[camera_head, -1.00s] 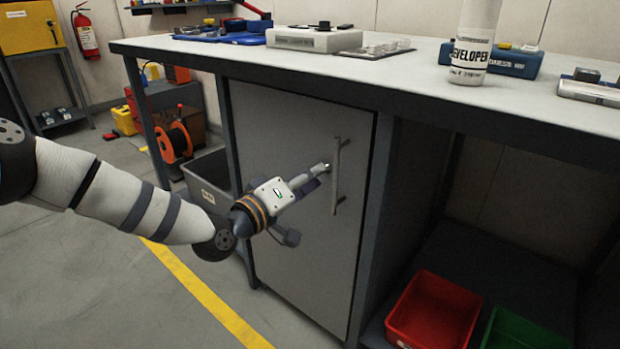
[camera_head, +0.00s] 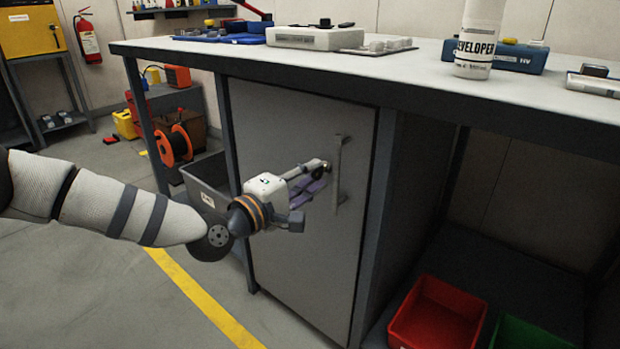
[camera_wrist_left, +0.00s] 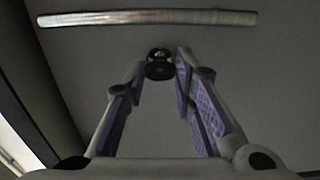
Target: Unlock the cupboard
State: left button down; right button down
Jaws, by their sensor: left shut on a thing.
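The grey cupboard door (camera_head: 285,255) under the bench is closed, with an upright bar handle (camera_head: 337,175) near its right edge. The handle lies across the top of the left wrist view (camera_wrist_left: 147,18). My left gripper (camera_head: 320,170) is at the door, just left of the handle. In the left wrist view, its purple-padded fingers (camera_wrist_left: 160,72) close in on a small dark round piece (camera_wrist_left: 158,68) at the door face. This looks like the key at the lock; its shape and any keyhole are hidden. My right gripper is not in view.
The bench top (camera_head: 400,75) overhangs the door. A white developer can (camera_head: 477,45) stands on it. A grey bin (camera_head: 207,185) is left of the cupboard. A red bin (camera_head: 437,315) and a green bin (camera_head: 527,332) sit at lower right. The floor in front is clear.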

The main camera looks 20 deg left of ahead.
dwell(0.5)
pick_arm(q)
jog(key=c, duration=1.3)
grip_release()
jog(key=shift+c, duration=0.2)
jog(key=shift+s, duration=0.1)
jog(key=v, duration=1.2)
